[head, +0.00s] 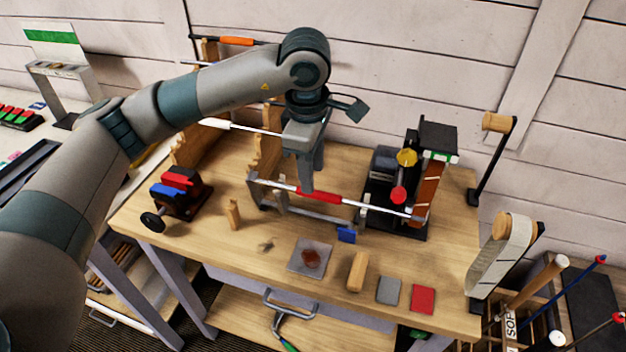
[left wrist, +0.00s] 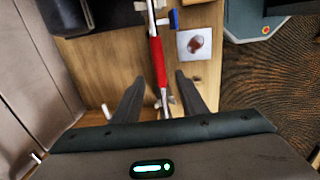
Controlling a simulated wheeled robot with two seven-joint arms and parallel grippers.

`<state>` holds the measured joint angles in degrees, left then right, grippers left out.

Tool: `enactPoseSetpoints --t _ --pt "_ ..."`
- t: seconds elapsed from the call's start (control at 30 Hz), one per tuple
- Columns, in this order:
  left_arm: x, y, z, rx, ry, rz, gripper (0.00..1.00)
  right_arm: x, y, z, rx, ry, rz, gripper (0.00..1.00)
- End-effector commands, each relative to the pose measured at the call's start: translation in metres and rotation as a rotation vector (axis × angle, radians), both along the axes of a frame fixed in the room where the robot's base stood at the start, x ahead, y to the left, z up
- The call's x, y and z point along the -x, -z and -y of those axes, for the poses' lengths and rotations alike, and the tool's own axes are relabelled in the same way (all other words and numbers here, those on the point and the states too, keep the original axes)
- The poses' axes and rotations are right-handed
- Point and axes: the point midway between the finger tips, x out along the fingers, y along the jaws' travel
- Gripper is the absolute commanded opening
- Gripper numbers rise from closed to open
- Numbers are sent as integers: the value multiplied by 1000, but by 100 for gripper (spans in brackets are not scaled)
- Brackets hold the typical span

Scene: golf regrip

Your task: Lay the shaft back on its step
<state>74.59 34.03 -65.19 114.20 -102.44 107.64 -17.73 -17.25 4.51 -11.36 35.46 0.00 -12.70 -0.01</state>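A thin shaft with a red section (head: 318,196) lies across a low metal stand and reaches right to a black machine. In the left wrist view the red section (left wrist: 157,62) runs lengthwise toward the gap between my fingers. My left gripper (head: 306,185) points down at the shaft, just left of the red section's middle. Its fingers (left wrist: 160,98) are apart on either side of the shaft's line, with no clear contact. A stepped wooden rack (head: 264,150) stands behind left; a shaft with a white grip (head: 214,123) and one with an orange grip (head: 236,41) rest there. My right gripper is not in view.
The black machine (head: 384,190) stands right of the stand. A red and blue vise (head: 178,190) is at the left. A grey plate with a brown spot (head: 310,257), a wooden block (head: 357,271) and red and grey pads line the front. Bare tabletop (head: 215,250) lies front left.

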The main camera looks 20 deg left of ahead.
Motion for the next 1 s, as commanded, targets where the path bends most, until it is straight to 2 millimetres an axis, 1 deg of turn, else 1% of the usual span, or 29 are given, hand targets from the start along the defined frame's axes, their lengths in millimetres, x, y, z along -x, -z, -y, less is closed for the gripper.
enactPoseSetpoints --t 0.03,0.2,0.33,0.53,0.8,0.97,1.0 --pt "0 7 0 -2 -1 -5 39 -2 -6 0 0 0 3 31" --pt "-3 31 0 -1 -1 -4 39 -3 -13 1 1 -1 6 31" --pt "-5 44 0 -1 0 -3 39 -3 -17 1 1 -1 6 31" --pt "-7 53 0 0 0 0 39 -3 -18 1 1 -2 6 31" --pt "-7 53 0 -1 0 0 39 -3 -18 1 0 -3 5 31" --pt "-7 53 0 -1 0 0 0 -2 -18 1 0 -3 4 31" --pt "-7 53 0 -1 0 0 0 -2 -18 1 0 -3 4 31"
